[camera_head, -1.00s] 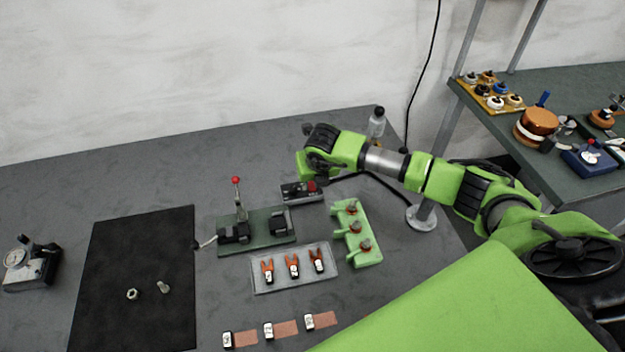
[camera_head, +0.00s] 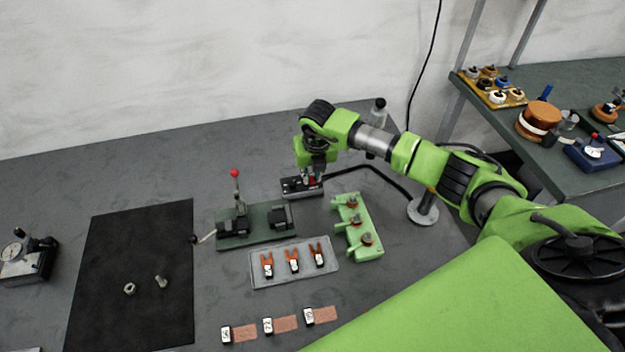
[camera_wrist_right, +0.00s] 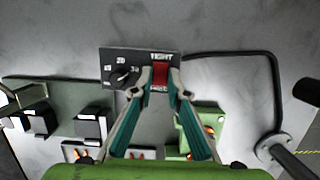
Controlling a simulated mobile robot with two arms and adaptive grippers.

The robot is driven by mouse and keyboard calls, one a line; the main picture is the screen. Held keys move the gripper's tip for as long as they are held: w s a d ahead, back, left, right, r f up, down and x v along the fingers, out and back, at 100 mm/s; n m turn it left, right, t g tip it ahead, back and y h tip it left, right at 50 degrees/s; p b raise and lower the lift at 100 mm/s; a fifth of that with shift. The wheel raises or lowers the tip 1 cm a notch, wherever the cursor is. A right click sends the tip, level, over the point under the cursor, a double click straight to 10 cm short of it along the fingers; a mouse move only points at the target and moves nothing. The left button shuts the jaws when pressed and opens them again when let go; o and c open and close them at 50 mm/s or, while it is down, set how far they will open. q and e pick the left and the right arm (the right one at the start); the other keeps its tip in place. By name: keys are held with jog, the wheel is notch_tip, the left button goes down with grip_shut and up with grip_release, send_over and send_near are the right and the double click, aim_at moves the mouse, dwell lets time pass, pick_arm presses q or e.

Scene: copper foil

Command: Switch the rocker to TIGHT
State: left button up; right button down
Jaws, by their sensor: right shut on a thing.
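A small dark control box (camera_head: 289,188) stands toward the back of the bench. In the right wrist view its top (camera_wrist_right: 115,63) carries a black dial (camera_wrist_right: 123,77) with numbers and a red rocker (camera_wrist_right: 160,74). The word TIGHT is printed at the rocker's far end; the label at its near end is partly hidden. My right gripper (camera_head: 312,179) points down over the box's right part. Which way the rocker is tipped I cannot tell. My left gripper is out of view.
A green toggle-clamp fixture (camera_head: 255,233) with a red-knobbed lever stands left of the box. A green block with several knobs (camera_head: 357,228) stands to the right. A clear tray (camera_head: 262,283) lies nearer. A black cable and a bottle (camera_head: 379,110) are behind.

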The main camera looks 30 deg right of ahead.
aim_at(313, 182)
jog(key=shift+w+d+g+y+b, duration=0.1)
jog(key=shift+w+g+y+b, duration=0.2)
jog(key=shift+g+b, duration=0.7)
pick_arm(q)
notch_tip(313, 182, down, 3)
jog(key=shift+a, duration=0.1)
pick_arm(e)
jog(key=shift+r, duration=0.1)
jog(key=c, duration=2.2)
grip_release()
jog(key=shift+c, duration=0.2)
notch_tip(313, 182, up, 12)
jog(key=shift+s, duration=0.4)
jog(key=shift+s, duration=0.1)
